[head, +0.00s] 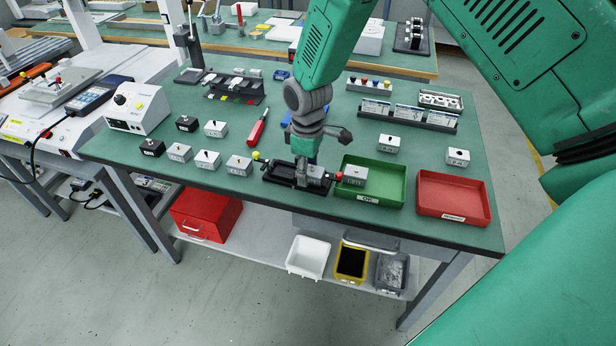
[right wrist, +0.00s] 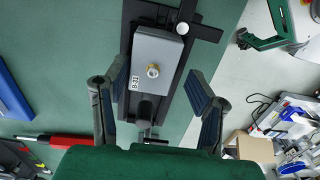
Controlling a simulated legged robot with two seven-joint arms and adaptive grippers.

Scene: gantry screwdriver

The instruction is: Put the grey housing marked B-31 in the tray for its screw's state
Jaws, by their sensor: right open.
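The grey housing marked B-31 (right wrist: 157,60) sits in a black fixture (right wrist: 128,22) in the right wrist view, with a brass screw (right wrist: 153,71) on its top face. How far the screw is seated is hard to tell. My right gripper (right wrist: 158,85) is open, one finger either side of the housing, with visible gaps. In the head view the right gripper (head: 303,170) is low over the fixture (head: 283,173) and partly hides the housing (head: 318,176). A green tray (head: 388,196) and a red tray (head: 453,209) stand to the right. My left gripper is out of view.
Another housing (head: 355,176) is in the green tray's left part. Two pale housings (head: 389,144) (head: 458,157) stand behind the trays. Several more housings (head: 179,152) stand at left, near a red-handled screwdriver (head: 257,128). A control box (head: 138,108) is at the far left.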

